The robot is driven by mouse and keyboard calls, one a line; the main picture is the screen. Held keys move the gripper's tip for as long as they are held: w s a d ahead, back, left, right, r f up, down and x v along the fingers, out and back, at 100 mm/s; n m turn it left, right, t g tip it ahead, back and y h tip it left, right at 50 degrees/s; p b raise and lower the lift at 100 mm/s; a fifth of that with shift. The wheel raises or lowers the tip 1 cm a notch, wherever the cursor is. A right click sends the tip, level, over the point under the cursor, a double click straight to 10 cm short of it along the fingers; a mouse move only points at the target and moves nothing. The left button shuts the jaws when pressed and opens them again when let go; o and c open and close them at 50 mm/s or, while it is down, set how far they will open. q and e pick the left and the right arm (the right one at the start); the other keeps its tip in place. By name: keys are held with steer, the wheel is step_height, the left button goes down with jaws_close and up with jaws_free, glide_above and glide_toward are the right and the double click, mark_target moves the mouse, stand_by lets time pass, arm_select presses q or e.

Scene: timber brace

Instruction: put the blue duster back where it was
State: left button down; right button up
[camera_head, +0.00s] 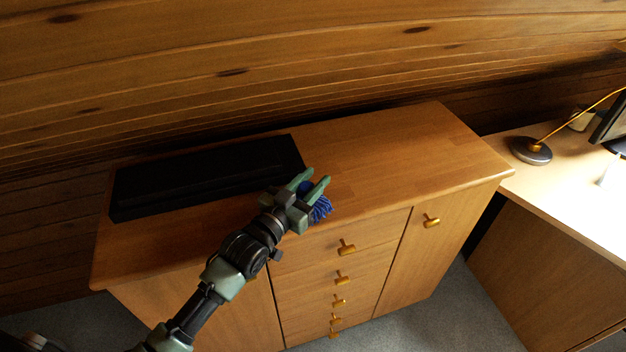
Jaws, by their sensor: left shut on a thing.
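The blue duster (321,209) is a tuft of dark blue strands at the front edge of the wooden cabinet top (400,150). My left gripper (309,186) is shut on the duster, with its green fingers on either side of it. The fingers hide part of the duster. I cannot tell whether the duster touches the cabinet top or hangs just above it. My right gripper is not in view.
A long black box (205,178) lies on the left of the cabinet top, close behind my gripper. The right part of the top is bare. A desk (560,165) with a lamp (531,151) stands at right. Drawers with brass knobs (347,247) face front.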

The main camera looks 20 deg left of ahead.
arm_select(q)
steer(key=c, duration=1.1)
jaws_free()
steer(key=shift+o, duration=0.3)
steer(key=b+v, duration=0.1)
steer(key=v, duration=1.1)
